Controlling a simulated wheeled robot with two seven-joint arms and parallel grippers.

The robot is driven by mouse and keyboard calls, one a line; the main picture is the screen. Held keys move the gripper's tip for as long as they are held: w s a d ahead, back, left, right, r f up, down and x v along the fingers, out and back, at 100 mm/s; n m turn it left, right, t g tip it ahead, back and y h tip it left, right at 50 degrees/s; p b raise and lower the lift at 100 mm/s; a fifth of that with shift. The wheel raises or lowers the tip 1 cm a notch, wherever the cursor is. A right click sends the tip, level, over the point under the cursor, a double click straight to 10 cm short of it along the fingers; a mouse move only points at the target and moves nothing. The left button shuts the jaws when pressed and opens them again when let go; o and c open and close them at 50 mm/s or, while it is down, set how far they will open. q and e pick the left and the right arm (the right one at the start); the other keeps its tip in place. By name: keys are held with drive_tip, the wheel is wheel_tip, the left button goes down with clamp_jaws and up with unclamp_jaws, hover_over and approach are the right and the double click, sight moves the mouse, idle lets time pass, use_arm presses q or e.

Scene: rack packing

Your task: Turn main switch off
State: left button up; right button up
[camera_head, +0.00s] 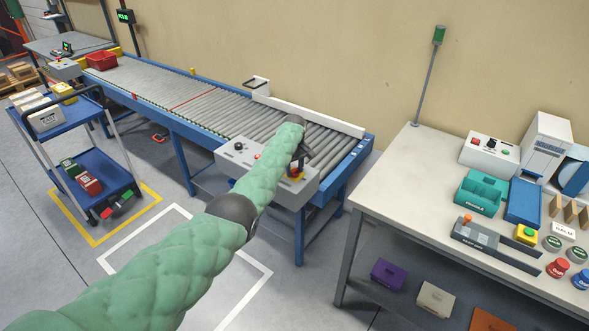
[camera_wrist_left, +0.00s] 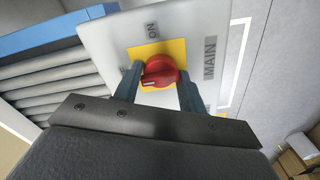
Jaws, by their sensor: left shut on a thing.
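The main switch is a red rotary knob on a yellow plate, on the grey control box (camera_head: 230,160) at the near end of the roller conveyor. In the left wrist view the red knob (camera_wrist_left: 160,70) sits between the two fingers of my left gripper (camera_wrist_left: 159,82), which is shut on it. "ON" and "MAIN" labels show beside the yellow plate (camera_wrist_left: 147,50). In the head view my left gripper (camera_head: 299,163) is over the right part of the box and partly hides the switch. My right gripper is in neither view.
The roller conveyor (camera_head: 190,95) runs behind the box. A white workbench (camera_head: 385,185) with a teal tray (camera_head: 481,191) and several small items stands at right. A blue cart (camera_head: 75,115) stands at left. Floor between is clear.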

use_arm(q)
drive_tip(key=shift+r, duration=0.1)
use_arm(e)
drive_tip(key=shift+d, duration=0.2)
use_arm(q)
drive_tip(key=o, duration=0.7)
drive_tip(key=shift+o, duration=1)
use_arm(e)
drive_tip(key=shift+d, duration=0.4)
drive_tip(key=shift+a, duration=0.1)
